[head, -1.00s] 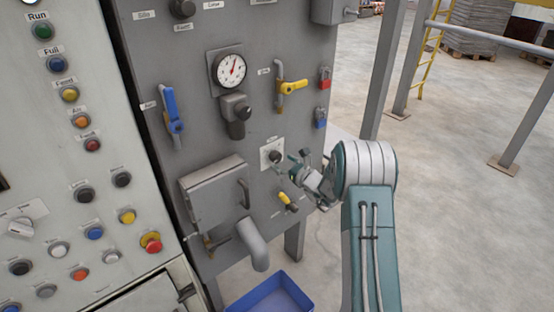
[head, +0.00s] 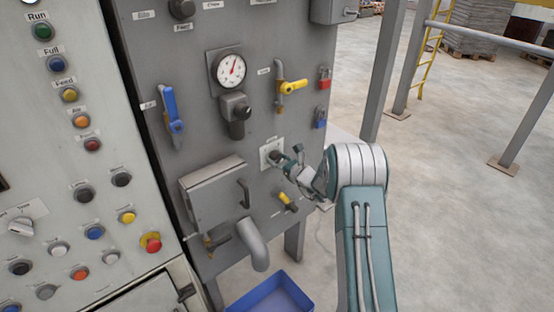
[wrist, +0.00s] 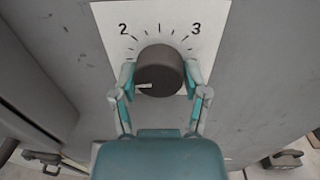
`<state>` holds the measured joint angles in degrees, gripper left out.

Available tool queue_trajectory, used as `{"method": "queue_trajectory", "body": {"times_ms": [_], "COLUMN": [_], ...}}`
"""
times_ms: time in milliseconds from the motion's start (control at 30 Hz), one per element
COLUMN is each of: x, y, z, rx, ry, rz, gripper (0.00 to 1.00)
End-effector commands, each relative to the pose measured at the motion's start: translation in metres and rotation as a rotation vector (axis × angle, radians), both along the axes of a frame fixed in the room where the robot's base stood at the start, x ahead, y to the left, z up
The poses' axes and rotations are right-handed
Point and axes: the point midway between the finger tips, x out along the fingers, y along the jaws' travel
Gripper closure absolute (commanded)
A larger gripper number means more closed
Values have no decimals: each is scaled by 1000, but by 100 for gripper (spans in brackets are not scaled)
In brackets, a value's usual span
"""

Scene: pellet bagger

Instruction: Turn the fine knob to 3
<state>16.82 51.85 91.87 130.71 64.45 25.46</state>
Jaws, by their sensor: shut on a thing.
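The fine knob (wrist: 160,72) is a dark round knob on a white dial plate (wrist: 204,18), with tick marks and the numerals 2 at upper left and 3 at upper right. Its white pointer line lies at the lower left of its face and points left, away from the 3. My gripper (wrist: 160,78) has one teal finger on each side of the knob and is shut on it. In the head view, my gripper (head: 284,162) is at the small white plate (head: 265,151) on the grey panel. The lower part of the dial is hidden by my gripper.
A yellow-handled valve (head: 288,201) sits just below my gripper, and a grey hatch box (head: 208,190) with a handle is to its left. A gauge (head: 230,69) and a yellow lever (head: 293,87) are above. A blue bin (head: 272,296) stands below.

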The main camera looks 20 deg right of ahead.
Motion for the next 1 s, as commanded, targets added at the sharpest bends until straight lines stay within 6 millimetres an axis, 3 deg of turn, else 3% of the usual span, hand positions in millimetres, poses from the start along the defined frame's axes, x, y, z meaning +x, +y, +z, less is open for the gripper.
{"method": "queue_trajectory", "body": {"times_ms": [367, 1000], "x": [0, 1], "y": [0, 1], "z": [0, 1], "rx": [153, 704], "ry": [62, 290], "rz": [0, -3], "gripper": [89, 89]}}
